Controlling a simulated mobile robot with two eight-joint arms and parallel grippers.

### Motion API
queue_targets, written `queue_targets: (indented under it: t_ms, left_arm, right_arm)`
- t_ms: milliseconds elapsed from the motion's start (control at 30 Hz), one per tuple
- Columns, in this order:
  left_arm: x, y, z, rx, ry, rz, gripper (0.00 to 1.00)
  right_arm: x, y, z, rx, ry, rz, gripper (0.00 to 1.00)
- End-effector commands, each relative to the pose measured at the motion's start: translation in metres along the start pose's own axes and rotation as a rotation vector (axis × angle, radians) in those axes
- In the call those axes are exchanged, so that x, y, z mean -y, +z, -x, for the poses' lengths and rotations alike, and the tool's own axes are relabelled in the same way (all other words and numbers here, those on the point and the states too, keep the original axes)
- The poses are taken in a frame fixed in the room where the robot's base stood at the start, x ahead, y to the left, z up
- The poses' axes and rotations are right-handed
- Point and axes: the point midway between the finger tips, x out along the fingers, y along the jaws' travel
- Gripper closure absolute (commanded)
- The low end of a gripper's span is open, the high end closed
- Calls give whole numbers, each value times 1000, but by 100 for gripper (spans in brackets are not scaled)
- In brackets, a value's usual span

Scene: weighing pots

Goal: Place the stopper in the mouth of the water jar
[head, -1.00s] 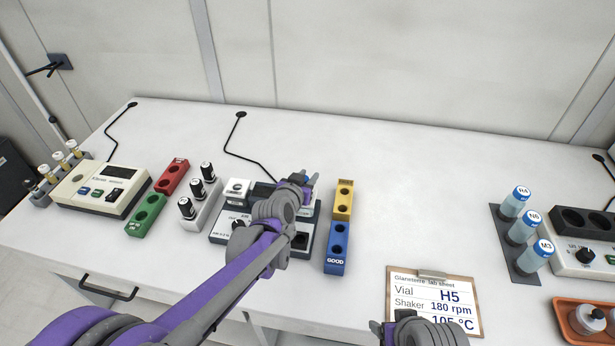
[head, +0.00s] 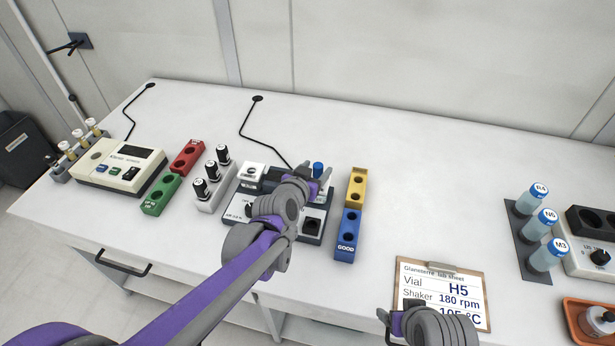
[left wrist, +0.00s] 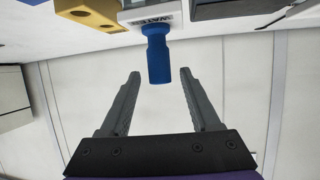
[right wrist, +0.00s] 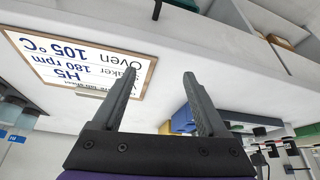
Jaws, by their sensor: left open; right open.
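The blue stopper (left wrist: 158,60) stands upright on the white jar labelled "WATE…" (left wrist: 140,17) in the left wrist view, which is upside down. It appears seated in the jar's mouth; its depth cannot be told. In the head view the stopper (head: 318,169) shows as a small blue top beside my left fingers. My left gripper (left wrist: 159,77) is open, with its fingertips on either side of the stopper's free end and gaps on both sides. My right gripper (right wrist: 159,74) is open and empty near the clipboard (head: 412,279).
A yellow block (head: 357,187) and a blue "GOOD" block (head: 347,236) stand right of the left gripper. Another white container (head: 251,173) and black-capped vials (head: 212,170) stand to its left. The table's middle right is clear.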

Motion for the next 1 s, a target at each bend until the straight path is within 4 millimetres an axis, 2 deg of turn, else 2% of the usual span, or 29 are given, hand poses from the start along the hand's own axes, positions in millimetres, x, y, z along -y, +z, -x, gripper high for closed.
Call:
queue_targets:
  t_ms: [100, 300, 433, 733, 867, 967, 1000]
  left_arm:
    - [0, -1, 26, 0, -1, 1, 37]
    - [0, 0, 56, 0, 0, 0, 37]
    - [0, 0, 66, 0, 0, 0, 37]
    - [2, 4, 75, 18, 0, 4, 37]
    - [10, 31, 109, 124, -5, 29, 37]
    - [19, 72, 153, 271, -31, 70, 37]
    - [23, 91, 173, 335, -49, 91, 37]
  right_arm:
    - [0, -1, 2, -1, 0, 0, 24]
    - [0, -3, 4, -2, 0, 0, 24]
    - [0, -3, 5, -2, 0, 0, 24]
    - [0, -3, 5, -2, 0, 0, 24]
    - [0, -3, 5, -2, 0, 0, 24]
    - [0, -3, 5, -2, 0, 0, 24]
    - [0, -3, 5, -2, 0, 0, 24]
